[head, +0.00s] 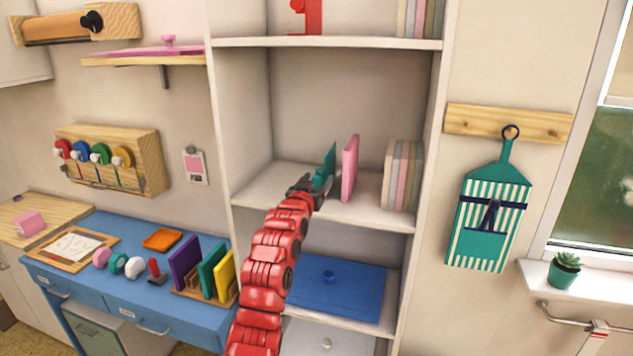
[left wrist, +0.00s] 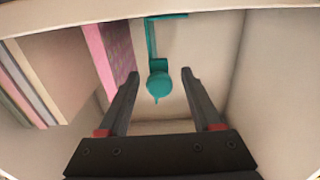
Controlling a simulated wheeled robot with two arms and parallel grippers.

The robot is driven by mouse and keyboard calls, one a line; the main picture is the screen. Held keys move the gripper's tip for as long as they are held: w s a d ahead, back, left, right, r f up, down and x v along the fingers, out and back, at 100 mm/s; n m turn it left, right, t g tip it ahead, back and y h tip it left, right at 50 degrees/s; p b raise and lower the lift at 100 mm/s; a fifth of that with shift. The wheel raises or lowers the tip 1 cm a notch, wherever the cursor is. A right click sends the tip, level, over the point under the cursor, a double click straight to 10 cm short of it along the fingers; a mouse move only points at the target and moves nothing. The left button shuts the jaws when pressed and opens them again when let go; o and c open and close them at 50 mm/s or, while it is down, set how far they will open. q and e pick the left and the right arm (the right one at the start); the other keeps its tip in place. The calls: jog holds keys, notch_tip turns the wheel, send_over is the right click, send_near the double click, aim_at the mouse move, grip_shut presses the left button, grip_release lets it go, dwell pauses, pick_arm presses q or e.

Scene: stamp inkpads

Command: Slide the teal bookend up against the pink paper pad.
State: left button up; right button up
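The teal bookend (head: 329,158) stands upright on the middle shelf of the white bookcase. The pink paper pad (head: 350,168) stands to its right, with a small gap between them. My left gripper (head: 312,186) is at the bookend's near side. In the left wrist view my left gripper (left wrist: 160,74) is open. The round teal knob of the bookend (left wrist: 158,85) shows between its fingers, with space on both sides. The pink paper pad (left wrist: 108,55) shows left of the fingers there. My right gripper is not in view.
Several upright books (head: 402,175) stand right of the pad. The bookcase's side wall (head: 240,110) is to the left, with free shelf between. A blue lidded thing (head: 335,288) lies on the shelf below. A blue desk (head: 190,318) with small items stands at the left.

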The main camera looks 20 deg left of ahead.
pick_arm(q)
jog(key=shift+s+f, duration=0.15)
jog(key=shift+s, duration=0.25)
jog(key=s+b, duration=0.5)
jog(key=s, duration=1.1)
jog(key=shift+s+a+b, duration=0.3)
jog(key=shift+b, duration=0.05)
jog(key=shift+w+d, duration=0.1)
jog(key=shift+d, duration=0.05)
